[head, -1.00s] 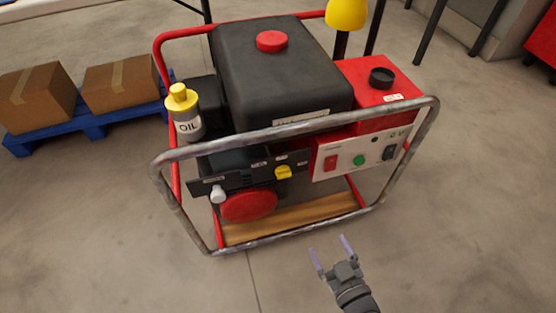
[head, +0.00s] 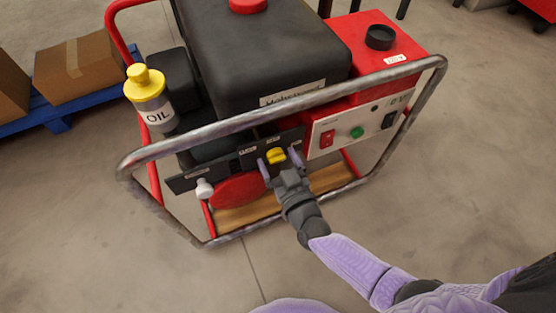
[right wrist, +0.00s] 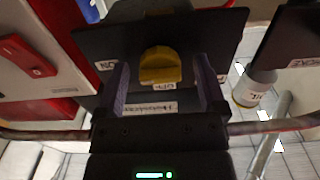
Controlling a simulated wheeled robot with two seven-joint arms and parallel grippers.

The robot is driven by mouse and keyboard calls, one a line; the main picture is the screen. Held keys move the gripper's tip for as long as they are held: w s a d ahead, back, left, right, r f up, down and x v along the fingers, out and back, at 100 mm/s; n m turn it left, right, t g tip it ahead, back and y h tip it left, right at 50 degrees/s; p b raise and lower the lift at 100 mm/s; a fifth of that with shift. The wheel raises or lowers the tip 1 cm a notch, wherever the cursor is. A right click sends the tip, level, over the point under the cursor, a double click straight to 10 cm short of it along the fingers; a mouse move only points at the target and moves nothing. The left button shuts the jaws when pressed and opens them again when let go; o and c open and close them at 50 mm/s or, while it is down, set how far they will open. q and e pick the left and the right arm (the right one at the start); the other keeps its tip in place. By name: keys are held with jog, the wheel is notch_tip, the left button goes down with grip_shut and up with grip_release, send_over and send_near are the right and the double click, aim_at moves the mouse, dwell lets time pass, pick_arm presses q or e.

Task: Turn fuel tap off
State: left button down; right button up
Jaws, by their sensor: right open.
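The yellow fuel tap (head: 276,156) sits on the generator's dark front panel (head: 255,152). In the right wrist view the tap (right wrist: 160,66) is a rounded yellow knob with small white labels around it, one apparently reading ON. My right gripper (head: 281,160) is open, with its two pale purple fingers on either side of the tap. In the right wrist view the gripper (right wrist: 168,88) has the knob between its fingers, with a gap on each side; whether it touches is not clear. My left gripper is not in view.
A metal tube frame (head: 290,113) runs around the generator, close above my right gripper. A white knob (head: 204,189) and a red disc (head: 240,188) lie left of the tap. An oil bottle (head: 150,100) stands left.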

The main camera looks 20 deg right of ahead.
grip_shut()
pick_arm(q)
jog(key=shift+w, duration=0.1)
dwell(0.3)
